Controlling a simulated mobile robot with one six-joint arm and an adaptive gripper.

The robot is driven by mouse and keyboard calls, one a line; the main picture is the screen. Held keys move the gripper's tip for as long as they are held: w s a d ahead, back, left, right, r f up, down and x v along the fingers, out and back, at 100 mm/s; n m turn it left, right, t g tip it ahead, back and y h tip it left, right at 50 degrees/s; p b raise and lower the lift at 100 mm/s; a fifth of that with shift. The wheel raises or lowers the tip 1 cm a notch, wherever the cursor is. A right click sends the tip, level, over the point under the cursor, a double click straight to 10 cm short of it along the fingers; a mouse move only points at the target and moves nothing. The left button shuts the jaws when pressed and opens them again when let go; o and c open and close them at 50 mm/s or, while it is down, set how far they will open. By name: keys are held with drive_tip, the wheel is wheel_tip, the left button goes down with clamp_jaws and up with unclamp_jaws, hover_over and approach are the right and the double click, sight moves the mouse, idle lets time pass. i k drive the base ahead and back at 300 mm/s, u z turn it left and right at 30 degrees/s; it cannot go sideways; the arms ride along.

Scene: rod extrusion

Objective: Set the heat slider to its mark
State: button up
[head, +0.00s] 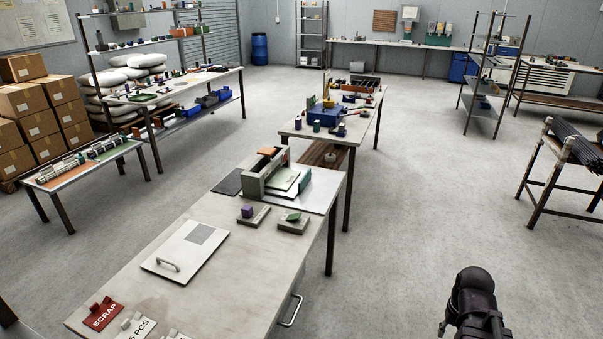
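My gripper (472,303) is a dark shape at the lower right edge of the head view, over bare floor and well right of the nearest workbench. Its lower part is cut off by the frame, so its fingertips do not show. I cannot pick out the heat slider or its mark with certainty. A grey press-like machine (254,184) with a green plate stands at the far end of the nearest workbench (225,285). In front of it are two small grey bases, one with a purple block (247,211), one with a green piece (293,217).
A white panel with a handle (186,252) lies on the nearest workbench, with a red SCRAP sign (103,314) at its near end. A second bench (345,132) stands behind. A rod rack (568,170) is at the right. The floor between is clear.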

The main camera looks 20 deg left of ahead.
sight(247, 210)
drive_tip(key=u, duration=0.05)
drive_tip(key=i, duration=1.65)
drive_tip(key=u, duration=1.5)
drive_tip(key=k, duration=0.7)
drive_tip(key=u, duration=0.05)
